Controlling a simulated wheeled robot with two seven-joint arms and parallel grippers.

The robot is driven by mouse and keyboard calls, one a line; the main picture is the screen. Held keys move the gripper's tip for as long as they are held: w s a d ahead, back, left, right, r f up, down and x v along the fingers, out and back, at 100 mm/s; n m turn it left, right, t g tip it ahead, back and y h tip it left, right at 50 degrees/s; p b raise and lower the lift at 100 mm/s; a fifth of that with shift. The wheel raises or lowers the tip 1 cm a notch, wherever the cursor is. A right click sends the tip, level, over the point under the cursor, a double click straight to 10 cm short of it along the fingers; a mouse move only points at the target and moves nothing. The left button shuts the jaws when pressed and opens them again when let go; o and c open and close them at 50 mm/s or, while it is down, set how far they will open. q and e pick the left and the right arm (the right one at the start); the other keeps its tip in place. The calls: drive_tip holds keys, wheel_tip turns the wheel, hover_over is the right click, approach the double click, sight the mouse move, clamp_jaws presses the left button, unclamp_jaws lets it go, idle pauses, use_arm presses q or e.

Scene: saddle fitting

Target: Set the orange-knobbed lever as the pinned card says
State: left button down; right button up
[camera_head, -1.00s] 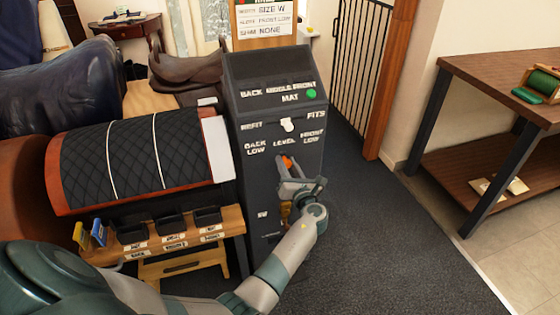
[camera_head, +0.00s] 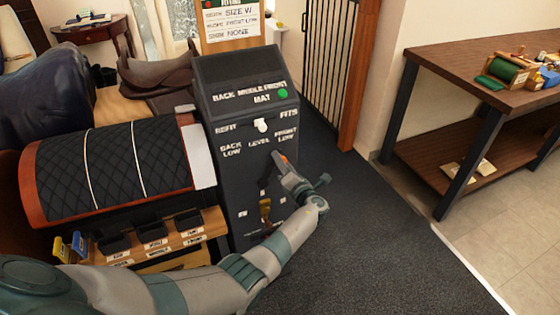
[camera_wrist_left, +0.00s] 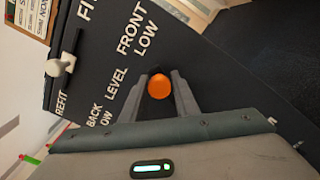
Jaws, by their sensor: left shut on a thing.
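The orange-knobbed lever (camera_head: 280,158) is on the dark front of a stand and leans right, its knob just below the FRONT LOW label. BACK LOW and LEVEL labels sit to its left. My left gripper (camera_head: 282,163) is shut on the lever's knob. In the left wrist view the orange knob (camera_wrist_left: 160,86) sits between the two fingers. The pinned card (camera_head: 232,22) above the stand reads SIZE W, FRONT LOW and NONE on its lines. My right gripper is not in view.
A white switch (camera_head: 262,125) sits between REFIT and FITS, with a green lamp (camera_head: 283,93) above. A quilted saddle pad (camera_head: 110,165) lies left. Floor to the right is open before a workbench (camera_head: 450,65).

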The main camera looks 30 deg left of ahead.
use_arm(q)
drive_tip(key=shift+a, duration=0.15)
drive_tip(key=c, duration=1.5)
unclamp_jaws()
drive_tip(key=shift+o, duration=0.2)
drive_tip(key=shift+s+d, duration=0.25)
drive_tip(key=shift+d, duration=0.25)
drive_tip(key=v, duration=1.6)
drive_tip(key=shift+s, duration=0.25)
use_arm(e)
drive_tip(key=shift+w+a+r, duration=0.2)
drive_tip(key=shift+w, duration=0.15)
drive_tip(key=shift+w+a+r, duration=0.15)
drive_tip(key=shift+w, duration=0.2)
use_arm(q)
drive_tip(key=shift+f, duration=0.15)
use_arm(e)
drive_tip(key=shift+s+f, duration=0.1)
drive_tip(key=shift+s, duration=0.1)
